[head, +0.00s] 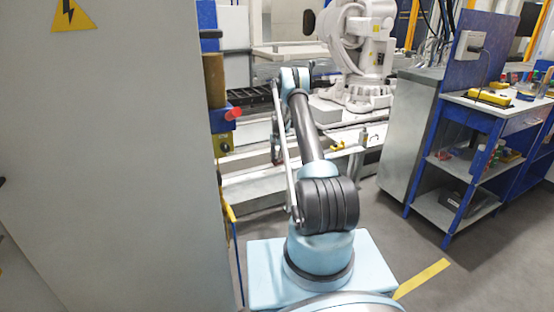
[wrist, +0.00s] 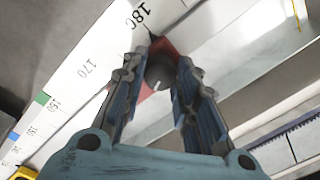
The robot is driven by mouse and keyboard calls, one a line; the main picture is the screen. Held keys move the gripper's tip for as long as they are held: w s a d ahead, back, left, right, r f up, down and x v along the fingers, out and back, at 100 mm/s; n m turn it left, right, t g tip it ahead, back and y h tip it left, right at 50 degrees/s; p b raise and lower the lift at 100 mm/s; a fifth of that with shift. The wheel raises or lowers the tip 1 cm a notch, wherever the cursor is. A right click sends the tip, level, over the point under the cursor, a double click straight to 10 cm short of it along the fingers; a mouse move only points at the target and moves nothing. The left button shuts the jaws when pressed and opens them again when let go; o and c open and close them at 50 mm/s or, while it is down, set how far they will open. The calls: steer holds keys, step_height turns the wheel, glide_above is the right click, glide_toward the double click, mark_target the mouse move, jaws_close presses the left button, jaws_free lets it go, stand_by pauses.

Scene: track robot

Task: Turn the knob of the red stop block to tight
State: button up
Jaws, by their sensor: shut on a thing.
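The red stop block (wrist: 162,46) sits beside a white scale, near the 180 mark, in the wrist view. Its dark round knob (wrist: 160,74) faces the camera and has a small pale mark near its lower middle. My gripper (wrist: 161,80) is shut on the knob, with one finger on its left side and one on its right. The fingers cover parts of the block. In the head view my arm reaches away toward the track. My gripper and the stop block cannot be made out there.
The white scale (wrist: 88,72) carries a green and a blue mark at lower left. A pale rail (wrist: 235,40) runs along the right. In the head view a grey cabinet (head: 110,160) fills the left, and a blue workbench (head: 470,165) stands right. Grey floor lies between.

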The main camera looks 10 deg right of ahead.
steer(key=m, duration=0.4)
steer(key=shift+m, duration=0.3)
stand_by(0.3)
steer(key=shift+a, duration=0.1)
steer(key=o, duration=1.1)
steer(key=r, duration=1.2)
steer(key=shift+s, duration=0.2)
